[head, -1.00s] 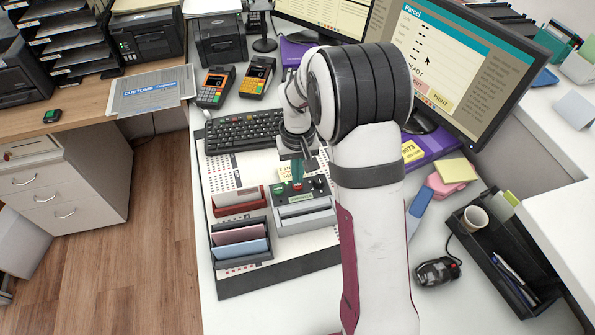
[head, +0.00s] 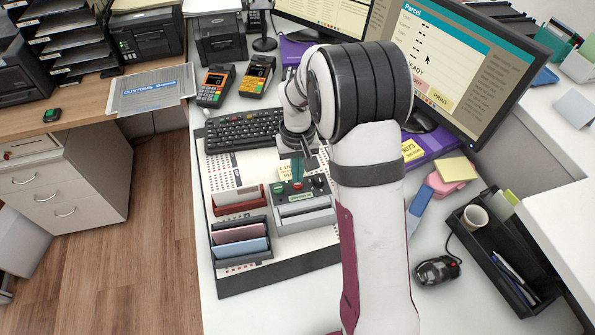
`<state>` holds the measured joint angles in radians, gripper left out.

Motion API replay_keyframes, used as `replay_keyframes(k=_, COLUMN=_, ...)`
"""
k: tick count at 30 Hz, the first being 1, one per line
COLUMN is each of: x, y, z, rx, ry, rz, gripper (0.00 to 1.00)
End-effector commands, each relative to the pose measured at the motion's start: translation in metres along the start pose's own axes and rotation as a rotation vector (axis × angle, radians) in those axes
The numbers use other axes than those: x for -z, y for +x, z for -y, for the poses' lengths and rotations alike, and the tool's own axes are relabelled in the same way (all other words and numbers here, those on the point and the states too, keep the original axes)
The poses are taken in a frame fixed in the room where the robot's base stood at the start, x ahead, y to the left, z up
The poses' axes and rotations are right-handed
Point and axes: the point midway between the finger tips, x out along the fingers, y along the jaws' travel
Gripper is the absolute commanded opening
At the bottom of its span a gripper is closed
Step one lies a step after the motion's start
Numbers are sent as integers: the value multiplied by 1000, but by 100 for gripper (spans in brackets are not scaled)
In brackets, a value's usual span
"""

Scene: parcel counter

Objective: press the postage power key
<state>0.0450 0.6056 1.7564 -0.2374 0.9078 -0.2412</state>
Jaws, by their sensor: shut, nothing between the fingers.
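The grey postage machine (head: 305,208) sits on the white mat in the middle of the counter. It has a small green label, dark knobs (head: 319,181) at its right, and a green key (head: 278,188) at the top left of its panel. My gripper (head: 298,184) points down over the panel, between the green key and the knobs, with its fingers together and nothing held. A small red spot shows at the fingertips; I cannot tell whether they touch the panel. Which key is the power key is too small to read, and my arm hides the machine's right side.
A red card holder (head: 238,207) and a dark tray of folders (head: 240,246) stand close to the left of the machine. A yellow note (head: 285,171) is behind the gripper. The keyboard (head: 243,129) lies farther back. A dark pen tray (head: 500,250) is at the right.

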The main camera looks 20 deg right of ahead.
Motion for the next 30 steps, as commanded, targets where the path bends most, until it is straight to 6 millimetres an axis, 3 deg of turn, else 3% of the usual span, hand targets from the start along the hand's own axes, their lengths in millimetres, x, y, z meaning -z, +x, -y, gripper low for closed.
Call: replay_keyframes(k=30, x=0, y=6, z=0, rx=0, ry=0, rz=1, gripper=0)
